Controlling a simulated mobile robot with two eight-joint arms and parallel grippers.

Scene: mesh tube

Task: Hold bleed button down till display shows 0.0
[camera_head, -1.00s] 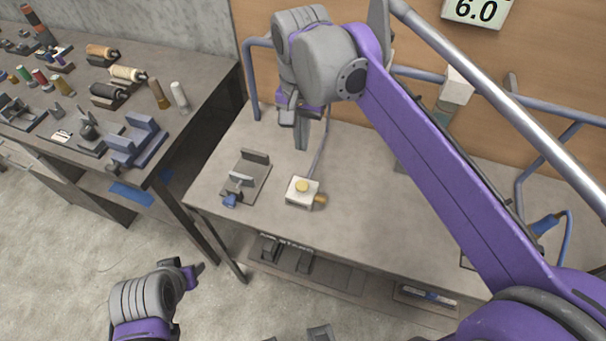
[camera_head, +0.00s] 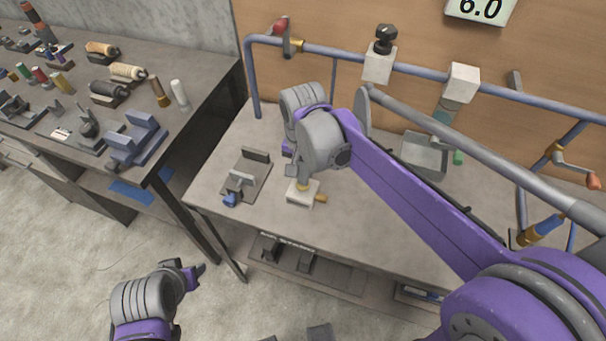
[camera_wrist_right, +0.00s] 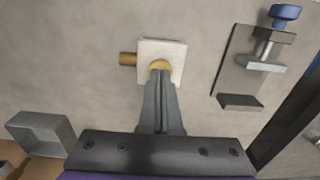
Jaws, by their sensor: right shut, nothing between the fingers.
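The bleed button is a round yellow button (camera_wrist_right: 160,65) on a small white block (camera_wrist_right: 175,49) with a brass fitting on its side. The block also shows on the table in the head view (camera_head: 301,198). My right gripper (camera_wrist_right: 160,78) is shut and empty, its fingertips over the button and covering part of it. I cannot tell whether they touch it or press it down. The display (camera_head: 478,9) on the back panel reads 6.0, its top cut off by the picture's edge. My left gripper (camera_head: 199,272) is low at the left, away from the table; its fingers are too small to judge.
A grey fixture with a blue knob (camera_head: 230,199) stands left of the block. Blue pipes with valves and white blocks (camera_head: 462,83) run along the back panel. A grey open box (camera_head: 424,154) sits farther back right. A second bench (camera_head: 190,133) stands at left.

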